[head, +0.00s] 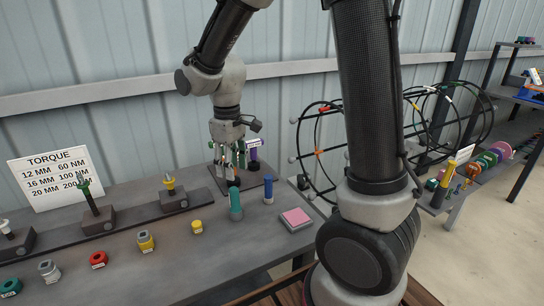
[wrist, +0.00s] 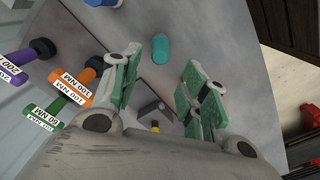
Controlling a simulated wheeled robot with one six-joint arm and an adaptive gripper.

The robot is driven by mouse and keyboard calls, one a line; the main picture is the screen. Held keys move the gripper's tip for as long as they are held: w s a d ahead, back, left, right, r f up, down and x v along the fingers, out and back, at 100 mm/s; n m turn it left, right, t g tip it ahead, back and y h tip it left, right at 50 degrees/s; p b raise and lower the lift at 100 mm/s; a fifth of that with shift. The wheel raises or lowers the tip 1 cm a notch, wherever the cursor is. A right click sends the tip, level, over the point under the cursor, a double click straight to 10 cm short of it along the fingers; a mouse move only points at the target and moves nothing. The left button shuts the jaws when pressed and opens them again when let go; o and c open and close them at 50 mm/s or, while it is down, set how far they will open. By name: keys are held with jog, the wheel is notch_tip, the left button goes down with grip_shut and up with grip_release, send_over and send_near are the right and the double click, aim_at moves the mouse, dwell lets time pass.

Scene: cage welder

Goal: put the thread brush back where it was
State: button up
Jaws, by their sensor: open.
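My gripper (head: 229,172) is open over the back of the grey bench, by a dark plate with tools. In the wrist view its green-padded fingers (wrist: 162,62) are spread apart with nothing held between them. A teal cylinder (head: 236,206) stands upright on the bench just in front of my gripper. It also shows beyond the fingertips in the wrist view (wrist: 160,48). A shorter blue cylinder (head: 268,190) stands to its right. I cannot tell which piece is the thread brush; no bristles are clear.
Labelled purple (wrist: 28,60), orange (wrist: 75,88) and green (wrist: 58,112) tools are beside my gripper. Tools on dark blocks (head: 97,222) line the bench to the left. A pink pad (head: 295,217) lies near the right edge. Several colored sockets are along the front.

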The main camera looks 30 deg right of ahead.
jog(key=s+d+r+m+t, duration=0.2)
jog(key=s+d+r, duration=0.4)
jog(key=s, duration=0.3)
jog(key=s+d+r+m+t, duration=0.2)
jog(key=s+d+r+m, duration=0.3)
jog(key=s, duration=0.5)
jog(key=d+r, duration=0.2)
jog(key=d, duration=0.1)
jog(key=shift+d, duration=0.4)
